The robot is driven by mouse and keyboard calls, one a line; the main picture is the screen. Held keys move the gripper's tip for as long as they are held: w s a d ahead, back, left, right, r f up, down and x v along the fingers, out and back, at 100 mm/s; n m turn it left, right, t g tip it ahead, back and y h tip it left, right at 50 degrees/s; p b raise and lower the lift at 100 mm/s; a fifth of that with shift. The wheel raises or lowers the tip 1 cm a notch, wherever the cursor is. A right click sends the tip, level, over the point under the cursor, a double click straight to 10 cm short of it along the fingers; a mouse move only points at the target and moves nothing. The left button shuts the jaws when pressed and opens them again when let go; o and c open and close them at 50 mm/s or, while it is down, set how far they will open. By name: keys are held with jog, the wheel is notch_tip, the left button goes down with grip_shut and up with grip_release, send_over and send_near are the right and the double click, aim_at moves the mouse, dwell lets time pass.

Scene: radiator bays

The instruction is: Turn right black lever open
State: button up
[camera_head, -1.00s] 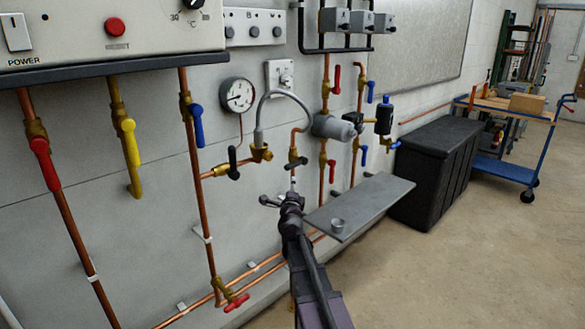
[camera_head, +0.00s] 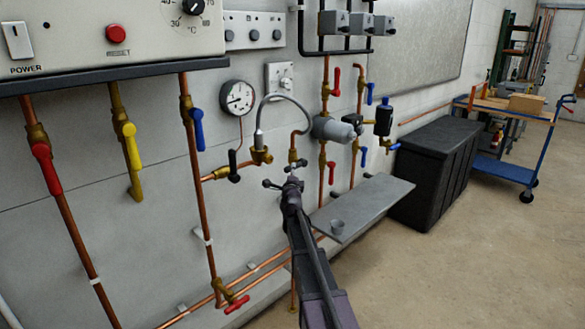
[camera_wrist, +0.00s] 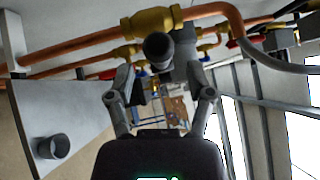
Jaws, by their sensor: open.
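The right black lever (camera_head: 297,163) sits on a brass valve in the pipework left of the grey pump, partly hidden by my gripper (camera_head: 284,181) in the head view. In the wrist view its round dark end (camera_wrist: 158,48) points toward the camera, below the brass valve body (camera_wrist: 150,22). My gripper (camera_wrist: 160,74) is open, one finger on each side of the lever end. I cannot tell whether the fingers touch it. The left black lever (camera_head: 233,166) hangs downward below the gauge.
A grey shelf (camera_head: 375,202) with a small cup (camera_head: 337,226) juts out right of my arm. The grey pump (camera_head: 333,129) and a looping grey hose (camera_head: 283,97) are close above. A black bin (camera_head: 436,165) stands farther right. Open floor lies in front.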

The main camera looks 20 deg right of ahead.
jog(key=shift+x, duration=1.8)
grip_shut()
jog(key=shift+a, duration=0.2)
